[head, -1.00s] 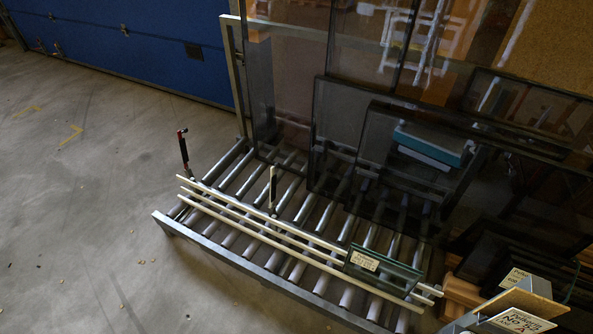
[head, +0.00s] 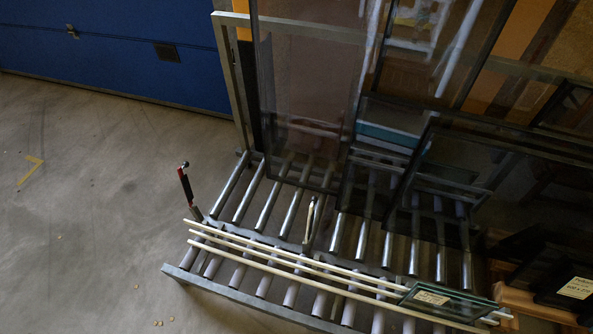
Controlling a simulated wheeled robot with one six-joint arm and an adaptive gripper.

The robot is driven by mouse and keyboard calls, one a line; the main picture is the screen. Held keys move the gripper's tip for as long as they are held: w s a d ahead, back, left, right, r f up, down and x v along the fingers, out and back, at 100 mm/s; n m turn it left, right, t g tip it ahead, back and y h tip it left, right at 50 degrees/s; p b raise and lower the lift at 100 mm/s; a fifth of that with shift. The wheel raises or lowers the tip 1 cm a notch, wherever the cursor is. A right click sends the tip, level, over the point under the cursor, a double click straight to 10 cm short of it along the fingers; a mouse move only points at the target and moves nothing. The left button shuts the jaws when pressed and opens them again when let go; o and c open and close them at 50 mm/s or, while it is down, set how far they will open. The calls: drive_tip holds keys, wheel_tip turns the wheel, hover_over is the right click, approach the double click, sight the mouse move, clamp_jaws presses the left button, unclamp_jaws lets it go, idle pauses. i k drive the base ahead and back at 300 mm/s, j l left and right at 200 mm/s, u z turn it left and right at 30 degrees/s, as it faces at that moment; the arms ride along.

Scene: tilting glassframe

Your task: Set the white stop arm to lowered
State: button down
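The white stop arm (head: 310,220) is a short, narrow pale lever near the middle of the roller rack. It stands close to upright, its top rising above the rollers. Its lower end sits by the grey cross rail, behind the long pale strips. A red and black stop arm (head: 186,187) with a dark knob also stands upright, at the rack's left end. My gripper is not in view.
The roller rack (head: 222,293) holds long pale strips (head: 262,258) and a small labelled glass pane (head: 447,301) in front. Large dark glass panes (head: 310,110) stand behind the white arm. Open concrete floor (head: 90,220) lies left of the rack, before a blue door (head: 110,45).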

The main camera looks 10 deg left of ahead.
sight(314, 199)
drive_tip(key=i+j, duration=0.15)
drive_tip(key=j, duration=0.25)
drive_tip(key=i+j+z, duration=0.1)
drive_tip(key=j, duration=0.35)
drive_tip(key=i+j, duration=0.15)
drive_tip(key=j, duration=0.25)
drive_tip(key=i+j, duration=0.1)
drive_tip(key=j, duration=0.35)
drive_tip(key=z, duration=0.05)
